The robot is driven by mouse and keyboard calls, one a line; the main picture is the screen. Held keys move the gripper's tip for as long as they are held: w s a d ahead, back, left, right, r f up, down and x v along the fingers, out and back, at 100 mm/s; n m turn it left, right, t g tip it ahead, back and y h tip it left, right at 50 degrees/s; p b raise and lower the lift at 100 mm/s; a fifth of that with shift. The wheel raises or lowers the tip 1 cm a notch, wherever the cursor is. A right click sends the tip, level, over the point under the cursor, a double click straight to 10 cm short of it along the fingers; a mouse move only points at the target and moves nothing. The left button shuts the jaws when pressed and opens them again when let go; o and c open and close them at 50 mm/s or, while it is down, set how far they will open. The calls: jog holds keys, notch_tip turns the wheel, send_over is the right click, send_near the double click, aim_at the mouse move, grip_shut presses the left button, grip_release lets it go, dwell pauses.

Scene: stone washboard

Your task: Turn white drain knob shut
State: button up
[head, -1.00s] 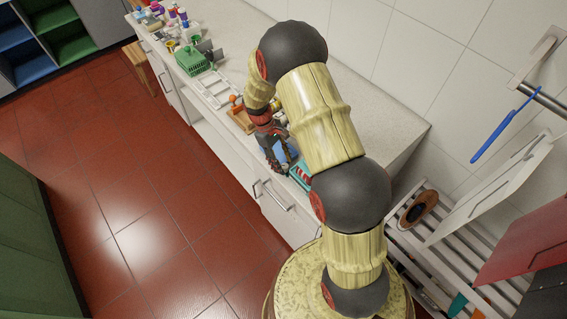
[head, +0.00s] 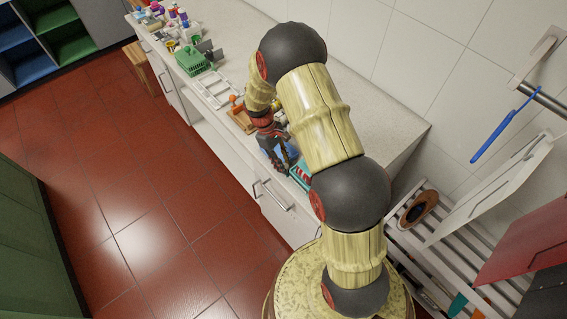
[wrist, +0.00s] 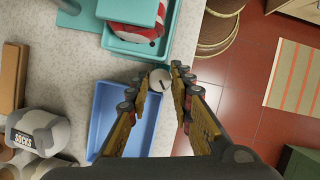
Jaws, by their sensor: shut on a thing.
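The white drain knob (wrist: 160,80) shows in the wrist view as a small round dial with a dark mark on its face. It sits at the end of the teal tub (wrist: 118,43), which holds a red and white striped thing (wrist: 136,10). My gripper (wrist: 157,79) is shut on the knob, one fingertip on each side of it. In the head view my gripper (head: 285,167) is over the counter's front edge beside the teal tub (head: 301,173); the knob is too small to make out there.
A blue tray (wrist: 106,112) lies beneath the left finger. A grey bundle labelled "SOCKS" (wrist: 37,130) and a wooden block (wrist: 14,78) lie left on the counter. A green basket (head: 192,60) and a white rack (head: 212,88) stand farther along. The red floor (head: 130,190) is clear.

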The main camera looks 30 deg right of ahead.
grip_shut()
jog(key=m+y, duration=0.1)
jog(key=m, duration=0.2)
jog(key=shift+g, duration=0.3)
jog(key=o, duration=0.9)
grip_release()
jog(key=shift+w, duration=0.1)
jog(key=d+v, duration=0.1)
jog(key=v, duration=1.1)
jog(key=shift+a, duration=0.35)
jog(key=shift+c, duration=0.4)
